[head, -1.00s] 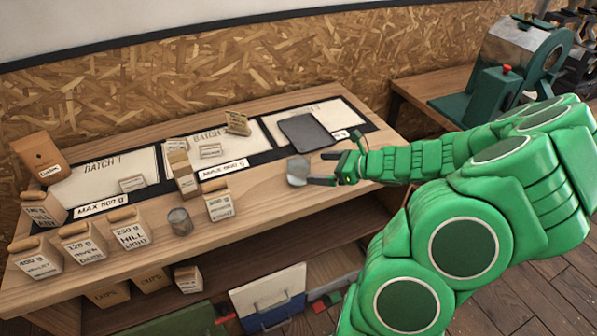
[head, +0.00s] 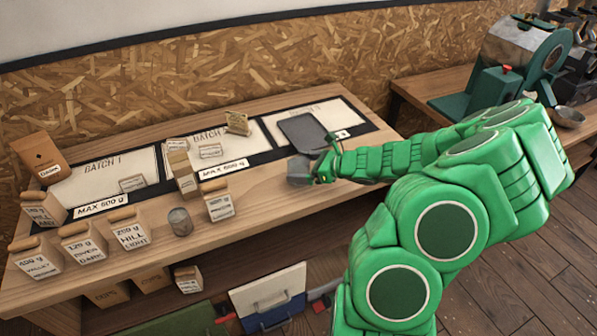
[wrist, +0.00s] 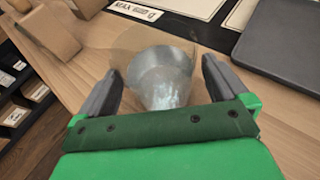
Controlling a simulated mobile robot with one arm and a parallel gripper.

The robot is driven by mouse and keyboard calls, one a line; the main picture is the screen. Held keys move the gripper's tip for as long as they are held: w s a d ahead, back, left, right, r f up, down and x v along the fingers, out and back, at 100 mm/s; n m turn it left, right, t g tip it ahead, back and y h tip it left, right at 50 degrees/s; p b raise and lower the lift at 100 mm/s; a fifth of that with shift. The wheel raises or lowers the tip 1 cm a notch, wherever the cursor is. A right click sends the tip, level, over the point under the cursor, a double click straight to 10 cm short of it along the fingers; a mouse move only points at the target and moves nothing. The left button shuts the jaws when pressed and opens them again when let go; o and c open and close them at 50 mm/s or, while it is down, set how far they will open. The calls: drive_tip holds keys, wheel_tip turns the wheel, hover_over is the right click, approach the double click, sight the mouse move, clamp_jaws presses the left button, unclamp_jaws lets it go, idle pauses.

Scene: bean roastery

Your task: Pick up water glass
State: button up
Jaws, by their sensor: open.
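The water glass (wrist: 163,75) is clear and greyish, and it stands on the wooden bench between the two fingers of my gripper (wrist: 161,66) in the wrist view. The fingers are spread apart, one on each side of the glass, with a visible gap at each side. In the head view my gripper (head: 304,172) is low over the front part of the bench and hides most of the glass.
A dark grey tray (head: 297,131) lies just behind my gripper. A grey cylindrical cup (head: 180,221) and a labelled bag (head: 219,205) stand to the left. Several labelled bags line the bench's left end. Bare wood lies between the bag and my gripper.

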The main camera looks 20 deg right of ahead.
drive_tip(key=shift+a, duration=0.1)
drive_tip(key=c, duration=1.3)
